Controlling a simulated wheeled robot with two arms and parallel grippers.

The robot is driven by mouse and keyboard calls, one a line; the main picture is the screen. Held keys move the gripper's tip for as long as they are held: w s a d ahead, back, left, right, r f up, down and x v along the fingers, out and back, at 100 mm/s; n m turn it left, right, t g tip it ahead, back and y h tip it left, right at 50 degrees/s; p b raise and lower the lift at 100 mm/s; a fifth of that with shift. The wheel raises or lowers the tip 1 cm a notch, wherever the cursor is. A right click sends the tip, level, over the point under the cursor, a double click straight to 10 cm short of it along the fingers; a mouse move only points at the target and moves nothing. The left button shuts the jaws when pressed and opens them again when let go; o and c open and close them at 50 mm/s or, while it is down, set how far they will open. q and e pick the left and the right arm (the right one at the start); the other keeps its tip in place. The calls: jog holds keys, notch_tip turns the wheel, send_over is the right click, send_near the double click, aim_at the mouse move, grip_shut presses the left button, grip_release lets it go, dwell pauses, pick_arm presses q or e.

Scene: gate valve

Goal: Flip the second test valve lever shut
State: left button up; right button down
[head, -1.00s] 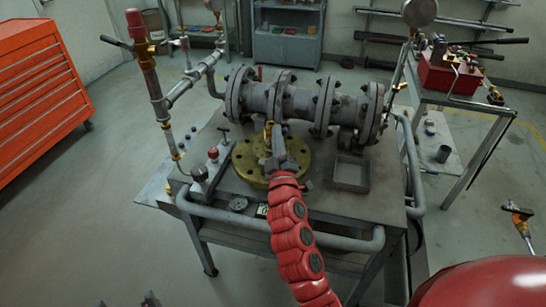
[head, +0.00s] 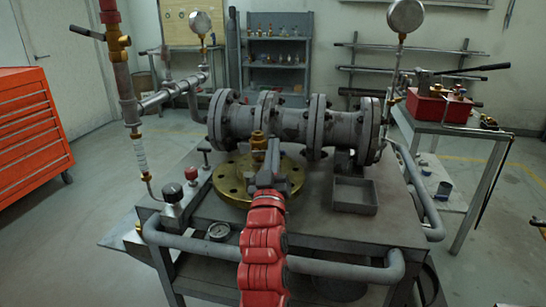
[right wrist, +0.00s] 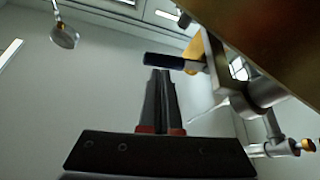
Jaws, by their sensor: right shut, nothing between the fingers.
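My right gripper (head: 266,172) is shut and empty at the middle of the bench, over the gold flange (head: 230,184). A small brass valve part (head: 258,143) shows just past its tip. In the right wrist view, the closed fingers (right wrist: 160,75) point up at a dark lever handle (right wrist: 164,61), which lies crosswise right at their tips. The handle joins a yellow brass body (right wrist: 194,54) on the right. I cannot tell whether the fingers touch the lever. In the head view the gripper hides most of this lever. My left gripper is out of view.
The grey flanged pipe (head: 290,125) lies across the bench behind my gripper. A tall pipe with a brass valve (head: 118,40) stands at left. A grey tray (head: 354,194) and a pressure block (head: 173,207) sit on the bench.

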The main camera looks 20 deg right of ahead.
notch_tip(320, 180, up, 4)
jog(key=w+p, duration=0.1)
jog(key=p, duration=0.1)
jog(key=v, duration=1)
jog(key=shift+a+f+b, duration=0.2)
jog(key=shift+f+b, duration=0.15)
jog(key=shift+b, duration=0.05)
jog(key=shift+w, duration=0.1)
